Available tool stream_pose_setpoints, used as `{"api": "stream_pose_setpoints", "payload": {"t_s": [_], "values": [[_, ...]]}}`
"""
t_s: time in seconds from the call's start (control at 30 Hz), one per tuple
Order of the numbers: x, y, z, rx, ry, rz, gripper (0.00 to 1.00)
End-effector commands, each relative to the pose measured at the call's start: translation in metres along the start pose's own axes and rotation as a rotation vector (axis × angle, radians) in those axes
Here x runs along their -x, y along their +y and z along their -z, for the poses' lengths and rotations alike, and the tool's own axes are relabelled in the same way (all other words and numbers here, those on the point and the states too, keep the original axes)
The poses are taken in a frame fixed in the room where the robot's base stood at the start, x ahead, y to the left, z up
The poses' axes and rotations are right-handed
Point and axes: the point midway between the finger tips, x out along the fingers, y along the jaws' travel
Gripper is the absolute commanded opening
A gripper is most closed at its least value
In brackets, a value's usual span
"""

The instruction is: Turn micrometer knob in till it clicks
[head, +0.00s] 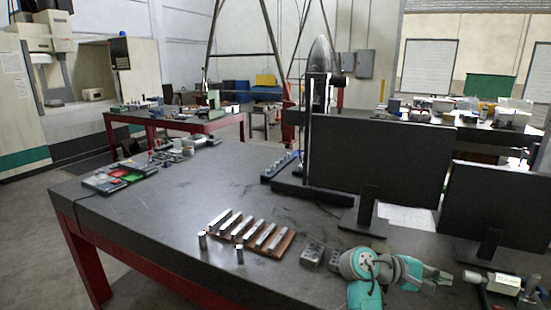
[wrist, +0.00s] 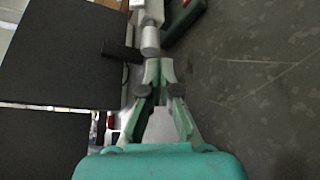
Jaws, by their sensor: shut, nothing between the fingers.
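The micrometer (head: 500,281) stands at the right front of the table in the head view, with a small white readout whose figures are hard to read. Its silver knob (head: 471,277) points left towards my gripper (head: 446,278). In the wrist view the knob (wrist: 150,40) lies just beyond the fingertips of my gripper (wrist: 159,63), roughly in line with them. The fingers are shut and hold nothing. I cannot tell whether the tips touch the knob's end.
Two dark monitors (head: 380,165) (head: 497,205) stand behind the arm. A small grey block (head: 312,256) sits to its left. A wooden rack (head: 265,248) of metal bars and two small cylinders (head: 239,256) are further left. Bare tabletop (wrist: 240,100) lies right of the gripper in the wrist view.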

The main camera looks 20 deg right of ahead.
Motion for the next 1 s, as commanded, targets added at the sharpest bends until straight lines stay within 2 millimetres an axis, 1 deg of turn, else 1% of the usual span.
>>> {"api": "stream_pose_setpoints", "payload": {"t_s": [0.03, 0.17, 0.47, 0.57, 0.73, 0.87, 1.0], "values": [[0.004, 0.000, 0.002, 0.000, 0.001, -0.001, 0.00], [0.010, 0.000, 0.005, 0.000, -0.001, 0.000, 0.00], [0.011, 0.000, 0.006, -0.001, -0.001, 0.000, 0.00], [0.012, 0.006, 0.008, -0.002, -0.001, 0.000, 0.00], [0.017, 0.024, 0.014, -0.003, -0.001, 0.000, 0.00], [0.013, 0.026, 0.012, -0.001, -0.002, 0.001, 0.00], [0.001, 0.026, 0.006, -0.001, -0.002, 0.001, 0.00]]}}
